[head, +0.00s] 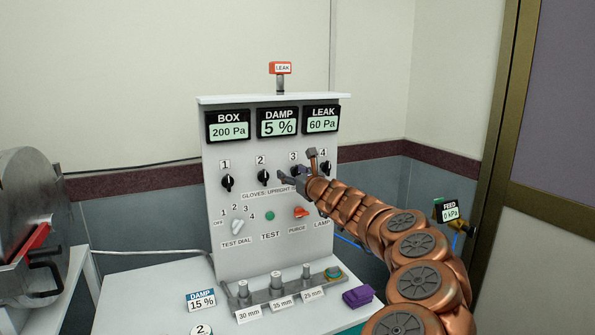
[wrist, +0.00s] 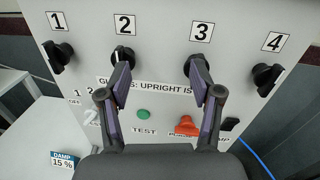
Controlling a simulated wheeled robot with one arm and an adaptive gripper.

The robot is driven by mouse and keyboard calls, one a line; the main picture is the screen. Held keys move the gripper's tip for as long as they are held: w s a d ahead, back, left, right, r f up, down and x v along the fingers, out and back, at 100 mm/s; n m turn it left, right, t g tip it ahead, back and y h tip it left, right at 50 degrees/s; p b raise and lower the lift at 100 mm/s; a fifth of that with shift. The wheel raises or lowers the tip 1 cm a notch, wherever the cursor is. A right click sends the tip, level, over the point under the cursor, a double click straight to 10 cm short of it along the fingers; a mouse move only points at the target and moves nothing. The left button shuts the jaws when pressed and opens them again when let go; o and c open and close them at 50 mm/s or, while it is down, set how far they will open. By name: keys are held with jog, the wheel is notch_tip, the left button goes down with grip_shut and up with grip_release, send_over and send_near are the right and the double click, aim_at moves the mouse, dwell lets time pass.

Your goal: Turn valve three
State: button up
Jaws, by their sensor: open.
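Valve three is a black knob under the label 3 on the upright grey panel. In the wrist view valve three (wrist: 188,68) is partly covered by the tip of my right finger. In the head view my gripper (head: 287,178) is in front of the panel and hides much of it. My gripper (wrist: 161,70) is open and empty, with its fingers spread. The left fingertip overlaps the lower part of valve two (wrist: 119,53) in the wrist view. I cannot tell whether either finger touches a knob. Valve one (wrist: 60,56) and valve four (wrist: 266,76) stand clear at the sides.
Below the valves are a test dial (head: 237,227), a green test button (head: 269,215) and a red purge switch (head: 301,212). Displays (head: 278,122) read 200 Pa, 5 % and 60 Pa. Labelled pegs (head: 277,281) and a purple block (head: 357,296) are at the panel's foot.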

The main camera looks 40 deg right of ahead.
aim_at(297, 171)
jog(key=s+d+f+m+g+h, duration=0.1)
jog(key=s+d+f+m+h, duration=0.15)
jog(key=d, duration=0.25)
jog(key=shift+y, duration=0.45)
jog(key=shift+a+p+x, duration=0.1)
jog(key=shift+p+x, duration=0.7)
jog(key=shift+x, duration=1.25)
jog(key=shift+a+p+x, duration=0.15)
jog(key=shift+p+x, duration=0.6)
jog(key=shift+x, duration=1.35)
jog(key=c, duration=1.1)
